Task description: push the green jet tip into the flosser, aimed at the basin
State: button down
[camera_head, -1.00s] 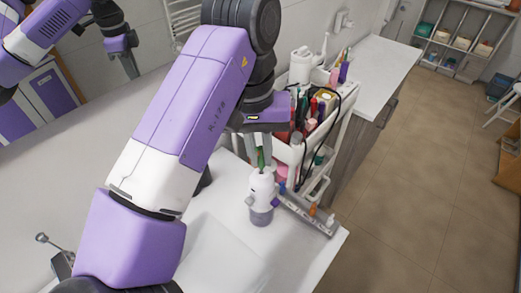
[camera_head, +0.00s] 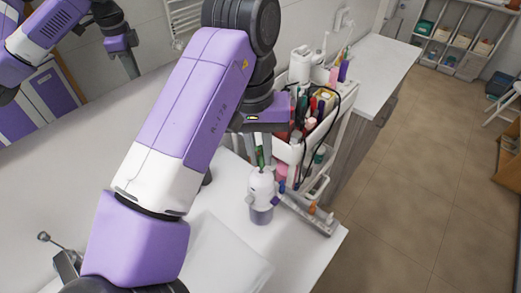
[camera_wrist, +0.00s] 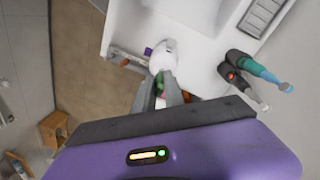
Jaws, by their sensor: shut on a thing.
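The flosser (camera_head: 262,187) stands upright on the white counter, with a white body and a dark translucent lower part. It also shows in the wrist view (camera_wrist: 163,54). The green jet tip (camera_head: 260,158) is upright at the flosser's top, and it shows between the fingers in the wrist view (camera_wrist: 161,82). My gripper (camera_wrist: 161,90) is shut on the green jet tip, directly above the flosser. The fingers hide part of the tip, so I cannot tell how deep it sits. A pale recess, perhaps the basin (camera_wrist: 190,12), lies at the wrist view's top.
A narrow holder (camera_head: 312,214) with small coloured pieces lies beside the flosser near the counter edge. A white cart (camera_head: 346,100) crowded with cosmetics stands behind. Two dark-handled tools, one with a teal part (camera_wrist: 258,70), show right in the wrist view. The near counter is mostly clear.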

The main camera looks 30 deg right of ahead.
jog(key=shift+f+b, duration=0.7)
jog(key=shift+f, duration=0.55)
jog(key=c, duration=1.3)
grip_release()
jog(key=shift+c, duration=0.2)
jog(key=shift+r, duration=0.15)
jog(key=r, duration=0.7)
jog(key=shift+w+a+r, duration=0.2)
jog(key=shift+a+r, duration=0.05)
